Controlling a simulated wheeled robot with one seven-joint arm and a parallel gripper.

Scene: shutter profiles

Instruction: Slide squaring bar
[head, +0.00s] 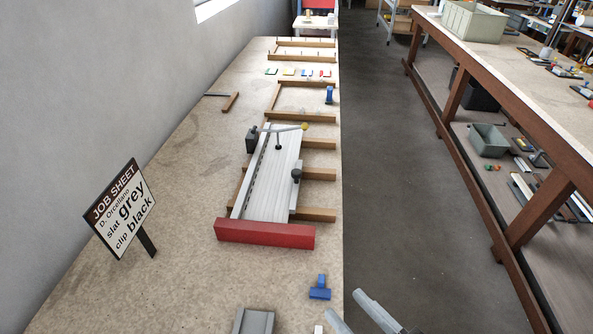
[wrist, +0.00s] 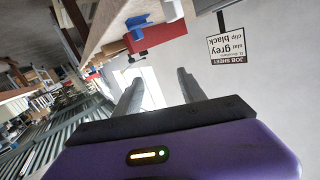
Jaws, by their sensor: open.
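A grey slatted panel (head: 272,180) lies on wooden rails on the bench. A light metal strip with a black knob (head: 296,174) runs along its right side; it may be the squaring bar, but I cannot tell for sure. A grey lever arm with a yellow end (head: 304,126) crosses the panel's far part from a black block (head: 252,141). A red bar (head: 265,231) lies across the panel's near end; it also shows in the wrist view (wrist: 150,33). My gripper (head: 344,302) is open and empty, near the bench's front right edge, apart from the panel. Its fingers (wrist: 160,80) show in the wrist view.
A job sheet sign (head: 120,208) reading slat grey, clip black stands left. A blue block (head: 320,288) and a grey channel piece (head: 254,321) lie at the near end. Small coloured pieces (head: 289,72) lie farther back. A floor aisle separates a second bench (head: 500,85) at right.

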